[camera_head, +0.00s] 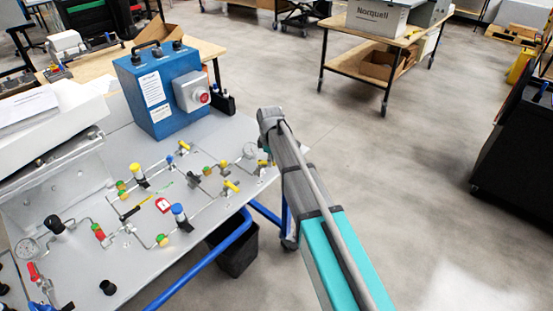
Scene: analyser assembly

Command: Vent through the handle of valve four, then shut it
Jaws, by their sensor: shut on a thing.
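A grey panel (205,218) carries thin metal pipework with several small valves. Handles include a yellow-topped one (136,172), a blue-topped one (180,214), yellow levers (231,185) and a red lever (34,271) at lower left. A small yellow part (262,163) shows at the panel's right edge, beside my arm. No valve number is readable, so I cannot tell which is valve four. My arm reaches up from the bottom right to a grey wrist joint over the panel's right edge. My gripper is not visible; the arm may hide it.
A pressure gauge (27,249) is at lower left, another (250,150) at the right. A blue box (158,92) with a red button stands behind the pipework. A black bin (236,257) stands under the panel. Open floor lies to the right.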

